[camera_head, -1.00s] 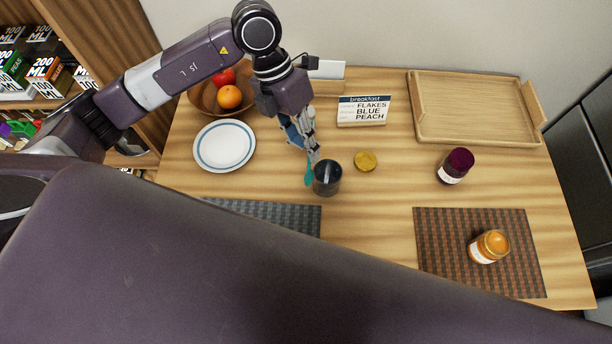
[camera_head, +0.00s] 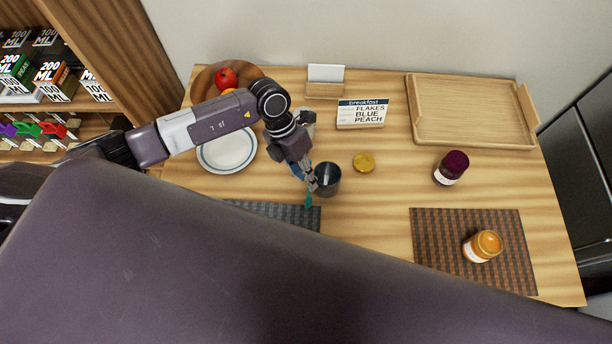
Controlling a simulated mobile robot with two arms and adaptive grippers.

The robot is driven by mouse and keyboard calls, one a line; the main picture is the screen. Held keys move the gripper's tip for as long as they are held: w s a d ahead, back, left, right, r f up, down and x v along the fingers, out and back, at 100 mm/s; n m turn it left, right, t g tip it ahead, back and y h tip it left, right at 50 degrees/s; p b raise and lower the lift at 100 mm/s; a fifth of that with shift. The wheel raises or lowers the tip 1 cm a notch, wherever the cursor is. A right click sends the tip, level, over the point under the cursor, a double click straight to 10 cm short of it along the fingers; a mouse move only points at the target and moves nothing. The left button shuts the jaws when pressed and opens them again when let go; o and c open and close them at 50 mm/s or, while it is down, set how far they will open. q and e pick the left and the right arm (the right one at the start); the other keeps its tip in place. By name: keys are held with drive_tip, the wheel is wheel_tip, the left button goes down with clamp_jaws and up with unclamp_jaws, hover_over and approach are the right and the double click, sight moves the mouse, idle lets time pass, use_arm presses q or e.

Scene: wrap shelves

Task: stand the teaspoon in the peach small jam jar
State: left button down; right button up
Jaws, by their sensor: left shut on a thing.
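The peach jam jar (camera_head: 482,246), orange with a white label, stands on the brown placemat at the right. My left gripper (camera_head: 312,184) is close beside the dark cup (camera_head: 328,177), at its left. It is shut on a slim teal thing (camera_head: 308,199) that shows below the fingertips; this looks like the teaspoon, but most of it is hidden. I cannot tell whether it touches the cup. The gripper is well to the left of the peach jar. My right gripper is not in view.
A dark purple jar (camera_head: 451,167) and a gold lid (camera_head: 364,162) are on the table. A breakfast sign (camera_head: 361,114), a wooden tray (camera_head: 472,140), a plate (camera_head: 229,148) and a fruit bowl (camera_head: 204,82) stand farther back. The table between cup and brown placemat (camera_head: 440,265) is clear.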

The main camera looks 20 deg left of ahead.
use_arm(q)
drive_tip(key=shift+f, duration=0.1)
drive_tip(key=shift+f+b, duration=0.3)
drive_tip(key=shift+b, duration=0.1)
drive_tip(key=c, duration=1.6)
unclamp_jaws()
drive_tip(key=shift+r, duration=0.1)
